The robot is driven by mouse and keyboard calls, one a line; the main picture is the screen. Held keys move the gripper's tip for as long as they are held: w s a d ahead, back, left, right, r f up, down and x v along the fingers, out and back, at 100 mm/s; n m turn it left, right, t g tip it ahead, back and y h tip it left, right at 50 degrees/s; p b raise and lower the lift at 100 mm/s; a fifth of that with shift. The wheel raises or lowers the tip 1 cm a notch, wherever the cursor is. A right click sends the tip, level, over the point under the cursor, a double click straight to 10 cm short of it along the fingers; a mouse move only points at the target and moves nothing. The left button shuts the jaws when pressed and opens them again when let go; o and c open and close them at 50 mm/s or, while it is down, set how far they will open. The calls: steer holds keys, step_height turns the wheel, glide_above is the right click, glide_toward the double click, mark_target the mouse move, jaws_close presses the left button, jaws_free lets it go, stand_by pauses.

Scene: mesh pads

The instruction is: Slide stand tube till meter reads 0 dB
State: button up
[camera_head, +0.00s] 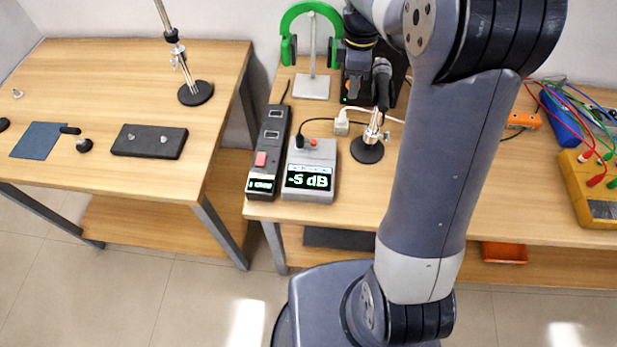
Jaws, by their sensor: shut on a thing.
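The meter (309,172) is a grey box near the front edge of the middle table. Its lit display reads -5 dB. Right of it stands a small stand with a round black base (367,151) and a short silver tube (374,127), upright. A dark microphone-like piece (382,82) is at the tube's top. My gripper (376,92) is at the upper part of this stand, seen against a dark box, and is shut on the stand tube. The fingertips and their exact contact are hard to make out.
A black power strip (266,150) with a red switch lies left of the meter. Green headphones (311,30) hang on a stand behind. My arm covers the table's middle. A taller stand (195,93) is on the left table; a yellow instrument (592,190) sits far right.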

steer(key=shift+r, duration=0.2)
steer(key=shift+r+p, duration=1)
steer(key=shift+r, duration=0.05)
steer(key=o, duration=1.1)
steer(key=shift+f, duration=0.1)
step_height(320, 180, up, 11)
steer(key=shift+b, duration=0.4)
steer(key=shift+f, duration=0.15)
step_height(320, 180, down, 12)
steer(key=shift+r, duration=0.2)
steer(key=shift+r, duration=0.15)
